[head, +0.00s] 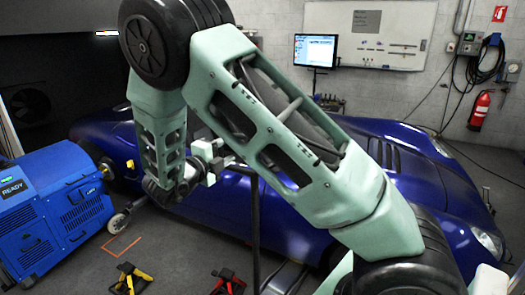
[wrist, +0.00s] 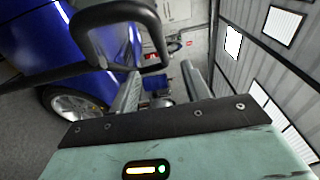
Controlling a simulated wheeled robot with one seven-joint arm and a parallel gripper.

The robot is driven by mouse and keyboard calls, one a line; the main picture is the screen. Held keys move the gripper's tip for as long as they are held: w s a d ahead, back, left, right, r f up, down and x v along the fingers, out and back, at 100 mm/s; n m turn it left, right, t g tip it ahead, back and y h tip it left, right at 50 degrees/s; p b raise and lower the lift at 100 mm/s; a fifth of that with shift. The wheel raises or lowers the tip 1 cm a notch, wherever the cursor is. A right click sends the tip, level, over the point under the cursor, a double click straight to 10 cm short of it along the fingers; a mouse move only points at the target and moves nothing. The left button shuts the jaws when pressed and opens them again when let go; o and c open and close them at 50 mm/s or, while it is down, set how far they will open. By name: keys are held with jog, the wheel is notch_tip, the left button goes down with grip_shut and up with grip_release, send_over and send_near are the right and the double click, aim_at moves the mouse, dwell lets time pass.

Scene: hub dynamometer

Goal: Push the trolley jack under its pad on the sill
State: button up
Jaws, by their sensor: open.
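The blue car (head: 225,210) stands behind my arm, and its side also shows in the wrist view (wrist: 35,40). A black upright bar (head: 255,225), which looks like the jack's handle, rises in front of the car. A grey low part (head: 287,277) at its foot may be the jack's body, mostly cut off and hidden by my arm. In the wrist view a black loop handle (wrist: 120,68) crosses near my left finger. My gripper (head: 208,165) is open near the bar's top; its fingers show in the wrist view (wrist: 164,82). I cannot tell whether it touches the handle. The sill pad cannot be made out.
A blue machine (head: 50,205) marked READY stands at the left. A yellow stand (head: 131,279) and a red stand (head: 228,282) are on the floor in front. An orange floor mark (head: 123,246) lies beside the machine. A fire extinguisher (head: 480,108) hangs on the back wall.

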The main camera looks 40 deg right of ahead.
jog(key=shift+b+v, duration=0.35)
jog(key=shift+v, duration=2.15)
